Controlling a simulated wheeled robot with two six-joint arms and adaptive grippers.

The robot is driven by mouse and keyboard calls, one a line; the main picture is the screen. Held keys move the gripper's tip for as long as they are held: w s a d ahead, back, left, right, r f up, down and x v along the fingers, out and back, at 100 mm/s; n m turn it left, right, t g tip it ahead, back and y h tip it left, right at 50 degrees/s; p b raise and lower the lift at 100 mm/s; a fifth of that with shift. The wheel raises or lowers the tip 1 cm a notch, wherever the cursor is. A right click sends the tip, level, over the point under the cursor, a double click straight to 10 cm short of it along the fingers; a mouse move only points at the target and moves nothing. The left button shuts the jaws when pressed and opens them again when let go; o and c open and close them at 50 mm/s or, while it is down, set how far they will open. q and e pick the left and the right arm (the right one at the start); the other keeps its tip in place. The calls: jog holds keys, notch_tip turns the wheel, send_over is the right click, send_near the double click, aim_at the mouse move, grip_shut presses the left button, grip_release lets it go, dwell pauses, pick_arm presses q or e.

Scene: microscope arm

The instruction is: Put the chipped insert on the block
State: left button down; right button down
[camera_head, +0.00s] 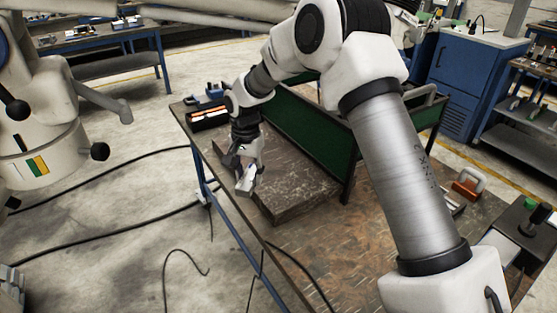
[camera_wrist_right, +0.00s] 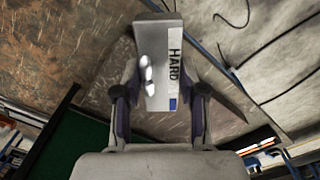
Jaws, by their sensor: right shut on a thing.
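My right gripper (camera_head: 246,180) points down over the left edge of a thick brown slab (camera_head: 290,190) on the workbench. It is shut on a pale grey piece, which in the right wrist view is a grey metal piece (camera_wrist_right: 157,95) with a white label reading "HARD" and a blue mark at one end. A bright, shiny patch or small object shows on its face; I cannot tell which. The right gripper's fingers (camera_wrist_right: 158,105) lie on either side of the piece. I cannot tell whether it touches the slab. I cannot tell the chipped insert from the block by name. My left gripper is not in view.
A green panel (camera_head: 300,130) stands behind the slab. A blue and black holder (camera_head: 208,113) with orange strips is at the bench's far left corner. An orange-handled item (camera_head: 468,187) lies at the right. Cables cross the floor.

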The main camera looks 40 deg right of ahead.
aim_at(293, 191)
jog(key=d+m+b, duration=0.2)
jog(key=d+m, duration=0.6)
jog(key=d, duration=0.7)
jog(key=f, duration=0.3)
jog(key=f+p, duration=0.1)
jog(key=f, duration=0.6)
jog(key=shift+s+f, duration=0.15)
jog(key=shift+s, duration=0.25)
jog(key=c, duration=0.7)
grip_release()
jog(key=shift+s+a, duration=0.1)
jog(key=shift+o, duration=0.2)
notch_tip(293, 191, up, 12)
jog(key=b, duration=0.1)
